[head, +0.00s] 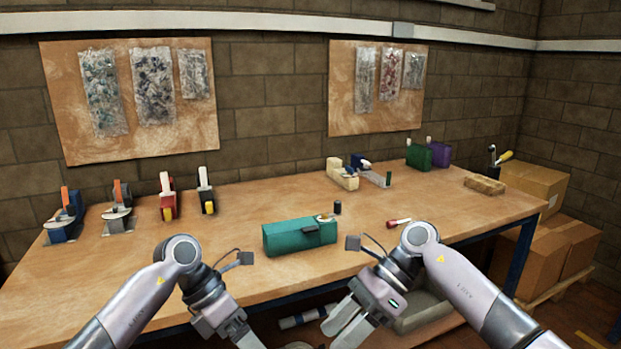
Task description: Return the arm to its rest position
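My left arm comes in from the lower left, bends at the elbow and points down in front of the bench's front edge. Its gripper (226,334) looks open and empty, with the fingertips near or past the bottom edge of the picture. My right arm comes in from the lower right and bends back toward the middle. Its gripper (333,334) is open, with a gap between its two fingers and nothing seen between them. Both grippers are apart from the things on the bench.
The wooden bench (270,198) spans the view. A green case (300,237) stands near its front edge between my arms, and a red-tipped tool (398,222) lies near my right elbow. Tape dispensers stand at the left. Cardboard boxes (545,258) stand at the right.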

